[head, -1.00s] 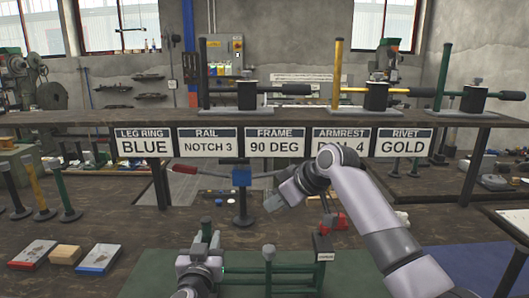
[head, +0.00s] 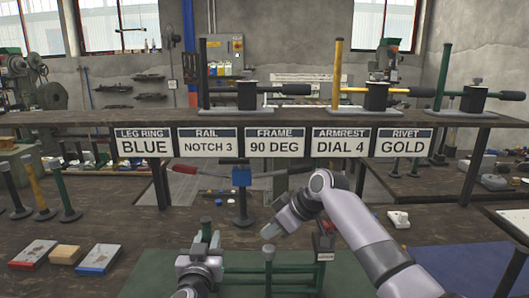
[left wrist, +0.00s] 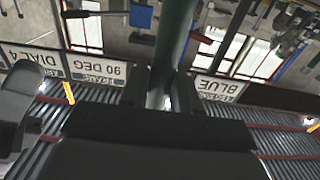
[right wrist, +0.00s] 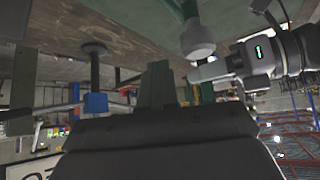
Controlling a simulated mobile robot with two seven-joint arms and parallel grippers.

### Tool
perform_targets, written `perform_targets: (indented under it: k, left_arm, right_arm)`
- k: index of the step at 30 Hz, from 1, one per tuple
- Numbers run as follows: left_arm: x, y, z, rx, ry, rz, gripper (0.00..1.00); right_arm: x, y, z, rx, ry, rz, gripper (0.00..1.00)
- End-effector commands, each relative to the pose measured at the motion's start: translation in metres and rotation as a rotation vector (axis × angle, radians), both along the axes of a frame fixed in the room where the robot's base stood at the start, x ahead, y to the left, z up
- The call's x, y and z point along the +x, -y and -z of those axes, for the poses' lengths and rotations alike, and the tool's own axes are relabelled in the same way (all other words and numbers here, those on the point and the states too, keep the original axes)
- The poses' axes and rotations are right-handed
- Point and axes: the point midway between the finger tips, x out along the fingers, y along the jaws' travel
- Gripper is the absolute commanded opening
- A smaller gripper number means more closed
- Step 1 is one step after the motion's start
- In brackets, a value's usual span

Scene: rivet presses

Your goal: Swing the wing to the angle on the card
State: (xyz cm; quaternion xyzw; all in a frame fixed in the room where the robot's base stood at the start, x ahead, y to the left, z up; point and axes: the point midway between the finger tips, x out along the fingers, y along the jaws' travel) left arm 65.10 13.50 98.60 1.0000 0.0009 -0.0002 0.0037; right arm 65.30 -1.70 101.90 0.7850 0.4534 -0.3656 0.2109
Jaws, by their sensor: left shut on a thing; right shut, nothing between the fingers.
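The card reading FRAME 90 DEG (head: 276,143) hangs on the shelf front. A green metal frame (head: 268,268) with upright posts stands on the green mat (head: 150,270); I cannot tell which part is the wing. My left gripper (head: 203,242) is at the frame's left end. In the left wrist view its fingers are shut on a dark green tube (left wrist: 174,40). My right gripper (head: 270,231) is shut and empty, just above the frame's middle post. In the right wrist view a grey-capped green post (right wrist: 197,38) is beside its fingers, apparently apart.
A blue block on a stand (head: 241,177) with a red-handled rod is behind the frame. The shelf (head: 90,117) carries several presses above. A blue mat (head: 475,268) is right.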

Motion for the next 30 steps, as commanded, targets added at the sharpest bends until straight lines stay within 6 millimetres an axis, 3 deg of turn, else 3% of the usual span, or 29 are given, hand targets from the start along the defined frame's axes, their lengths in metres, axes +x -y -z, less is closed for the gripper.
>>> perform_targets:
  k: [9,30]
  left_arm:
    - [0.0,0.001,-0.003,-0.006,0.005,0.001,0.0]
    - [0.0,0.001,-0.003,-0.006,0.004,0.002,0.0]
  right_arm:
    - [0.0,0.0,0.018,0.0,0.0,0.0,0.0]
    - [0.0,0.0,0.018,0.001,0.0,0.0,0.0]
